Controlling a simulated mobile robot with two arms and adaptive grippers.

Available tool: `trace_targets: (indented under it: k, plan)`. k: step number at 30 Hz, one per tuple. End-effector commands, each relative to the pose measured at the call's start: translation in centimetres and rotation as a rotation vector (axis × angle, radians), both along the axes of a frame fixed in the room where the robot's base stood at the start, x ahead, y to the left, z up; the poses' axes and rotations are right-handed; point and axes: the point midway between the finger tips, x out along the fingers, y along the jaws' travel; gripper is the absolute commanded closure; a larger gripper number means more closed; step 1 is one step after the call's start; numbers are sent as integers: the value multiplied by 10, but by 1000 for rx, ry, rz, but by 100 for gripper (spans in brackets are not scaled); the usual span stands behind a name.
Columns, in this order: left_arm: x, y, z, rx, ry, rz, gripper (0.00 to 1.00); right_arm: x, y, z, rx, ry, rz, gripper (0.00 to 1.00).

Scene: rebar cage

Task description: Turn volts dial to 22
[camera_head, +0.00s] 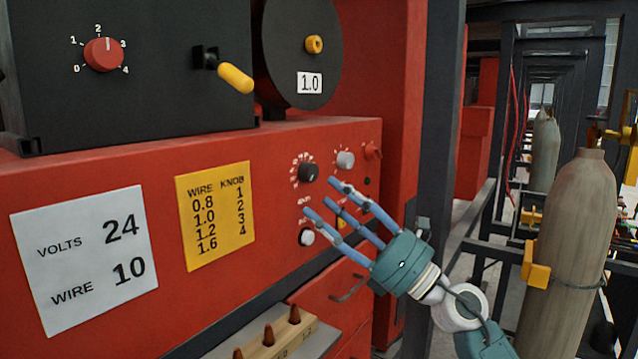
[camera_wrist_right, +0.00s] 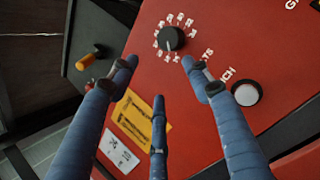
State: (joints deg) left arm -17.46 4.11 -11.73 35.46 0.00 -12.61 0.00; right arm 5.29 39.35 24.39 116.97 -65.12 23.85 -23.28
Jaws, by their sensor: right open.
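The volts dial (camera_head: 307,172) is a small black round knob ringed by white marks on the red machine front. In the right wrist view the dial (camera_wrist_right: 171,38) sits just beyond my fingers, with white numbers around it too small to read surely. My right gripper (camera_head: 322,197) is open and empty, its three blue fingers spread towards the panel below and right of the dial. I see no finger touching the dial. A white card (camera_head: 85,255) on the panel reads VOLTS 24 and WIRE 10. My left gripper is not in view.
A grey knob (camera_head: 345,160) and a red switch (camera_head: 372,151) are right of the dial. A white button (camera_head: 307,237) is below it. A yellow wire-knob card (camera_head: 217,213) is to the left. A gas cylinder (camera_head: 566,260) stands at right.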

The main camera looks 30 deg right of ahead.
Motion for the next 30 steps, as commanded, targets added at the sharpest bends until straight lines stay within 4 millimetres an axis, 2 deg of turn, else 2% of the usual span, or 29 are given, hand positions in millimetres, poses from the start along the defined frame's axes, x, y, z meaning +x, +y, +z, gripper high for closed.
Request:
trace_targets:
  k: [1,4,6,10,13,17,20,30]
  plan:
    - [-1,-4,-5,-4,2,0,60,-11,9,19,-211,-53,-31,51]
    - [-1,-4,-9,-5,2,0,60,-24,11,32,-589,-92,-122,51]
    - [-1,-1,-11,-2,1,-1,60,-31,-1,36,-803,-89,-200,51]
    - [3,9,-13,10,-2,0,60,-41,-33,40,-1067,-44,-328,51]
    - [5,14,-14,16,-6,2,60,-47,-50,43,-1166,-10,-387,51]
    - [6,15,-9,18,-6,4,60,-45,-57,45,-1204,8,-410,51]
    - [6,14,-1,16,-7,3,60,-33,-53,46,-1202,9,-407,51]
    - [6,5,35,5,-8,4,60,27,-31,48,-1197,7,-404,51]
